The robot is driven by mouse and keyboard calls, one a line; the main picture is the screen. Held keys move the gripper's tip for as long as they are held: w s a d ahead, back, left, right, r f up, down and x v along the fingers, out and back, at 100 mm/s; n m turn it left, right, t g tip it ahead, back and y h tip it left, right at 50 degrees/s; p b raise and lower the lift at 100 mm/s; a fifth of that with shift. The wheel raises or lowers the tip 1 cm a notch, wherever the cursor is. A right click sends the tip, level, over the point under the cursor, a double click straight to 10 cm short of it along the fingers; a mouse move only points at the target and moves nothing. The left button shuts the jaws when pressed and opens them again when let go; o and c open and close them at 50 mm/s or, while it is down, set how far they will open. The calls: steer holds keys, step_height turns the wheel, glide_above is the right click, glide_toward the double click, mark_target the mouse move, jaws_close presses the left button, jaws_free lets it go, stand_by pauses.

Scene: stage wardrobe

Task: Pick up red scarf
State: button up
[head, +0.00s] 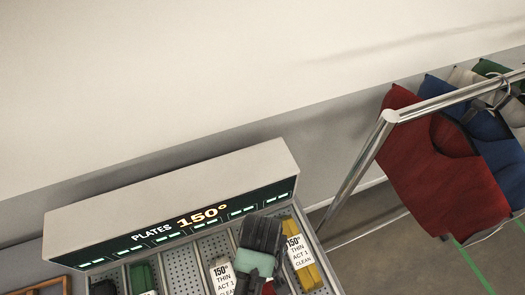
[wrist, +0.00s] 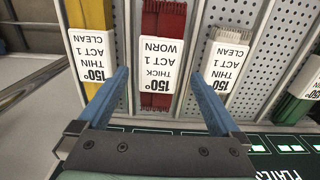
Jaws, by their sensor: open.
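The red scarf (wrist: 165,22) lies folded in a perforated compartment in the wrist view, with fringe at its upper end. Its white tag reads 150°, THICK, ACT 1, WORN. My gripper (wrist: 160,78) is open and empty, with one blue finger on each side of the red scarf in the picture. I cannot tell how far above the scarf the fingertips are. In the head view my gripper (head: 259,262) covers most of the scarf, and only a small red patch (head: 268,288) shows below it.
A yellow scarf (wrist: 92,16) and a white scarf (wrist: 231,38) lie in the compartments on either side. A green scarf (wrist: 290,108) is farther right. The plate unit's lit sign panel (head: 170,231) rises behind the compartments. A metal clothes rail (head: 388,117) with hanging garments stands at right.

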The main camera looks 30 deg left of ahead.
steer(key=shift+d+f+p, duration=0.15)
steer(key=shift+f+p, duration=0.2)
steer(key=shift+f, duration=2)
steer(key=c, duration=1.5)
